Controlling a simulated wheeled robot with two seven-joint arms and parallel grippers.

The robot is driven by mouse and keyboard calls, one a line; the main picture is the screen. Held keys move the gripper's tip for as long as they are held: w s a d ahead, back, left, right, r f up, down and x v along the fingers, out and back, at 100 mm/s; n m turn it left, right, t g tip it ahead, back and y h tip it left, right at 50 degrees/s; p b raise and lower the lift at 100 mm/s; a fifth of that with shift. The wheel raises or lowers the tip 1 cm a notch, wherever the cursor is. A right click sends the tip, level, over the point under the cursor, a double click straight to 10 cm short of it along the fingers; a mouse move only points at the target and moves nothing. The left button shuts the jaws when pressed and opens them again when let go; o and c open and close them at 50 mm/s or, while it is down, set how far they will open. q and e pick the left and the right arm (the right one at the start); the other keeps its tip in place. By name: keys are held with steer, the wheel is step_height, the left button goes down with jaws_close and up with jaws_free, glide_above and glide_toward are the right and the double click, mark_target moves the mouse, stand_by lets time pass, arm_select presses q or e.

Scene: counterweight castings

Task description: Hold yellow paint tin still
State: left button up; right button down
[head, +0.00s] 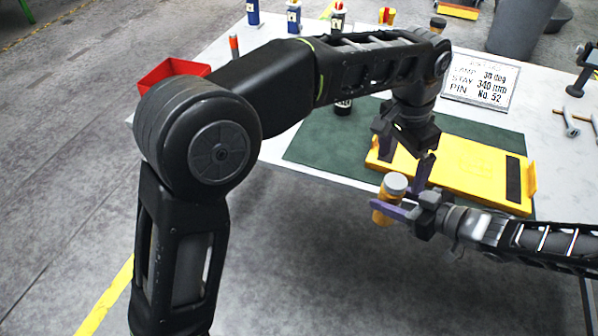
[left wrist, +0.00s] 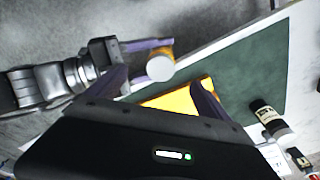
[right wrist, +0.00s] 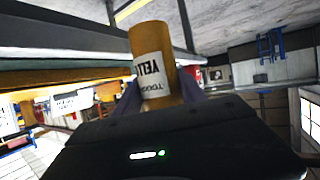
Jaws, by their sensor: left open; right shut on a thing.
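The yellow paint tin (head: 384,213) has a grey-white lid and is held upright, or nearly so, in front of the table's near edge. My right gripper (head: 388,207) is shut on it. In the right wrist view the tin (right wrist: 153,62) stands between the fingers and its white label reads "YELL" in part. In the left wrist view the tin's pale lid (left wrist: 160,67) shows. My left gripper (head: 405,165) is open and empty, above and slightly right of the tin, over the yellow casting's near side. It is apart from the tin.
A yellow casting (head: 470,175) lies on a green mat (head: 320,150) on the white table. A sign (head: 481,82) stands behind it. A red bin (head: 172,72) and several bottles are at the back left. Tools (head: 566,122) lie at the right.

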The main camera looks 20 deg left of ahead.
arm_select(q)
step_height(320, 180, up, 4)
steer(key=shift+f, duration=0.15)
steer(key=a+f+n, duration=0.4)
steer(key=a+f, duration=0.3)
steer(key=a, duration=0.3)
steer(key=a+f+n+y, duration=0.1)
steer(key=a+f+n, duration=0.4)
steer(key=a+f, duration=0.3)
steer(key=a, duration=0.3)
steer(key=shift+w+a+f, duration=0.15)
steer(key=shift+w+a, duration=0.1)
steer(key=shift+w, duration=0.05)
